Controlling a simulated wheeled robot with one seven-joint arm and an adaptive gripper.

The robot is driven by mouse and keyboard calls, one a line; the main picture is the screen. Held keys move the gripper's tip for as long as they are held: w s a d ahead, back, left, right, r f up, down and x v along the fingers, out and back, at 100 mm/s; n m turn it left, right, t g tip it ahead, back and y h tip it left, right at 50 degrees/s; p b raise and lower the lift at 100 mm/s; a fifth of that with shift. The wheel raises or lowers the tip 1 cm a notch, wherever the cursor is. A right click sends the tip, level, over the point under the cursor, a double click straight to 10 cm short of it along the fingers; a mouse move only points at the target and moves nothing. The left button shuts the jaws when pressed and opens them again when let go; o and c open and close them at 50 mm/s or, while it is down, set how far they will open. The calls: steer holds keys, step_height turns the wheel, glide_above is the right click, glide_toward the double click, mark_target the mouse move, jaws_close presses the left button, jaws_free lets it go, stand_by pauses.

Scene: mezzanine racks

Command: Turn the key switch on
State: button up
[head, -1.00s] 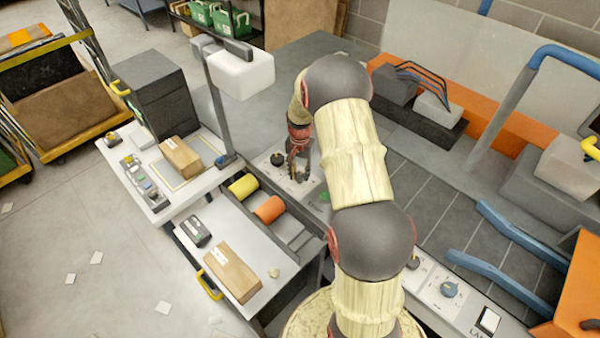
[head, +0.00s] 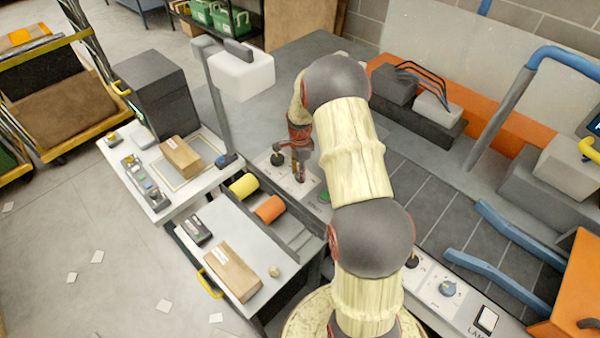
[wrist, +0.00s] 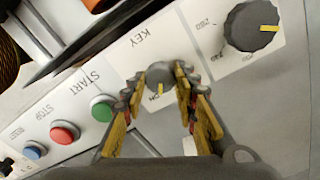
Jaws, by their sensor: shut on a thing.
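The key switch (wrist: 160,75) is a grey round knob with a yellow mark, on a white plate lettered KEY in the wrist view. Its yellow mark points down the picture, towards a small label that seems to read ON and is partly covered. My gripper (wrist: 157,82) has its two yellow-padded fingers closed on the knob from both sides. In the head view my gripper (head: 298,165) is down at the control panel, and my arm hides part of that panel. The key switch cannot be made out there.
A black dial (wrist: 250,27) with a yellow mark sits beside the key plate. A green START button (wrist: 103,108), a red STOP button (wrist: 65,132) and a blue button (wrist: 34,151) lie on the other side.

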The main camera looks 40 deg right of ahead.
steer(key=shift+m, duration=1.5)
steer(key=o, duration=1.2)
steer(key=shift+c, duration=0.2)
step_height(320, 180, up, 12)
